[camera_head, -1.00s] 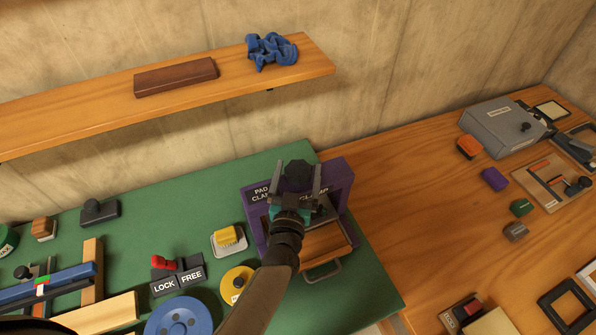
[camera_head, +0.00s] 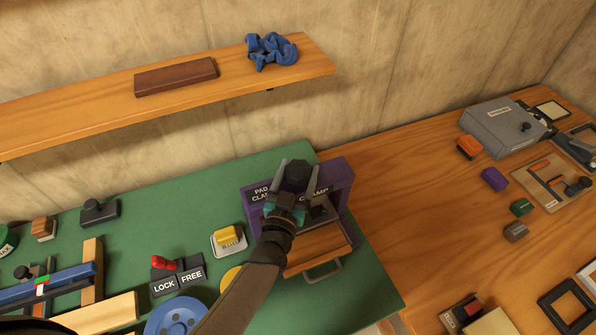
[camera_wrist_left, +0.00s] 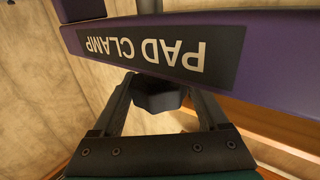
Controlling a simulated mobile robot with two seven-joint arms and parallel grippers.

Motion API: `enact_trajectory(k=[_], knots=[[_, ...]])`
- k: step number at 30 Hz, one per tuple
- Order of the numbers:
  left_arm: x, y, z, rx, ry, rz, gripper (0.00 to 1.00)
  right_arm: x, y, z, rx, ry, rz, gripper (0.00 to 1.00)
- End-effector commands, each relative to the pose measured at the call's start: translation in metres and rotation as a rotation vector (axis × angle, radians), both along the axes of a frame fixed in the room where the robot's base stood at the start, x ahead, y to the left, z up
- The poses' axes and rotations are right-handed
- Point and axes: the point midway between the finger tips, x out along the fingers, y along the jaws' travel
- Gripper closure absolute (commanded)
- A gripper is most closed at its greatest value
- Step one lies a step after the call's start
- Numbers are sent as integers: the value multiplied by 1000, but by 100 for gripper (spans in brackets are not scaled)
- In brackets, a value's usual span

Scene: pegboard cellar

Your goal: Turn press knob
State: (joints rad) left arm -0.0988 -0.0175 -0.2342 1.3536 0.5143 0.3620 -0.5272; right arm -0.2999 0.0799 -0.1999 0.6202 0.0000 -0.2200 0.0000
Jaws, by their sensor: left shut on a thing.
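The press is a purple frame (camera_head: 337,172) with a "PAD CLAMP" label, standing on the green mat. Its dark knob (camera_head: 296,177) is on top, between the fingers of my left gripper (camera_head: 297,174). In the left wrist view the dark knob (camera_wrist_left: 157,94) shows between the two fingers (camera_wrist_left: 160,100), below the upside-down "PAD CLAMP" label. The left gripper is shut on the knob. My left arm hides part of the press front. A wooden drawer-like board (camera_head: 318,251) with a metal handle is at the base of the press. My right gripper is not in view.
On the green mat (camera_head: 375,281) are a yellow block on a tray (camera_head: 228,240), a LOCK/FREE switch (camera_head: 177,273) and a blue disc (camera_head: 175,318). A shelf (camera_head: 100,105) hangs above. The wooden table at right holds a grey box (camera_head: 503,127) and small blocks.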

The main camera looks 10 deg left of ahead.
Motion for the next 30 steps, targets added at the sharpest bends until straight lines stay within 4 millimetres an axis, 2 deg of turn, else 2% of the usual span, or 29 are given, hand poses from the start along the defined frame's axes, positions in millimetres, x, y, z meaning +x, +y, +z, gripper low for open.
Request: enact_trajectory(k=[15,30], knots=[[2,0,2,5,-9,-264,79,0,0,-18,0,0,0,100],[1,-1,3,0,-3,-303,79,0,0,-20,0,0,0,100]])
